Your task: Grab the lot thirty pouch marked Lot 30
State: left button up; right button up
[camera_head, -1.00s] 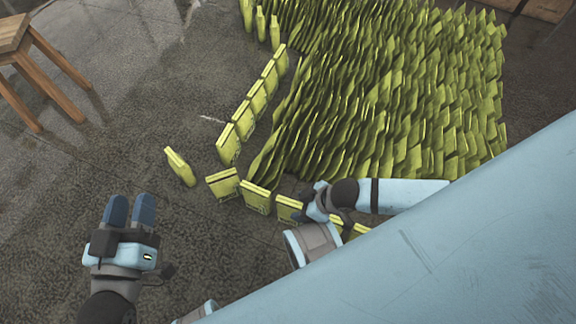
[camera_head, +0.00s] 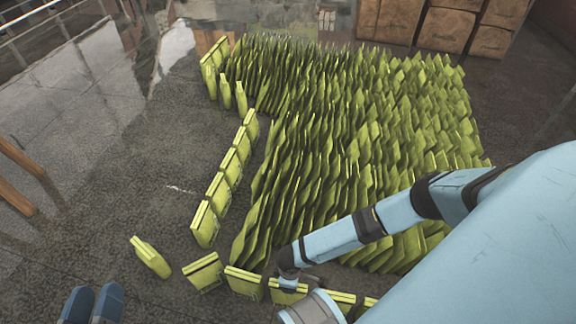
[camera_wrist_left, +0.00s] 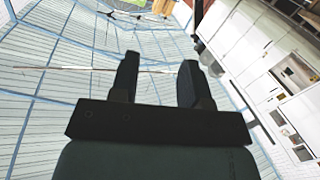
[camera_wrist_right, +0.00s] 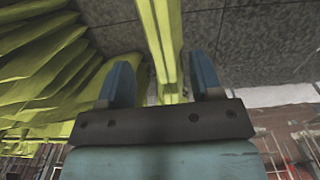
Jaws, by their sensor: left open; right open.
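Many yellow-green pouches stand on the floor: a dense block (camera_head: 350,140), a row along its left side (camera_head: 220,185) and a row along its front (camera_head: 203,270). No Lot 30 marking is legible, so I cannot tell which pouch it is. My left gripper (camera_head: 92,300) is open and empty at the bottom left; it also shows in the left wrist view (camera_wrist_left: 160,85). My right arm reaches over the front row, its fingers hidden in the head view. In the right wrist view my right gripper (camera_wrist_right: 163,80) is open, with a narrow pouch edge (camera_wrist_right: 166,35) between its fingers.
A lone pouch (camera_head: 150,257) stands left of the front row. Cardboard boxes (camera_head: 447,30) are at the back right. Wooden legs (camera_head: 18,180) stand at the left edge. The dark floor (camera_head: 110,190) left of the pouches is mostly clear.

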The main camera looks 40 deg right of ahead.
jog(key=shift+f, duration=0.5)
notch_tip(320, 180, down, 2)
jog(key=shift+w+a+b, duration=0.15)
jog(key=shift+b, duration=0.85)
notch_tip(320, 180, down, 2)
jog(key=shift+w+a+f+b, duration=0.1)
jog(key=shift+f+b, duration=0.15)
jog(key=shift+b, duration=0.65)
jog(key=shift+f, duration=0.25)
pick_arm(q)
jog(key=shift+w+a+f+m, duration=0.35)
jog(key=shift+w+f+m, duration=0.35)
jog(key=shift+f+m, duration=0.2)
pick_arm(e)
jog(key=shift+r, duration=0.1)
pick_arm(q)
jog(key=shift+r, duration=0.1)
pick_arm(e)
jog(key=shift+f, duration=0.25)
jog(key=shift+c, duration=0.2)
grip_shut()
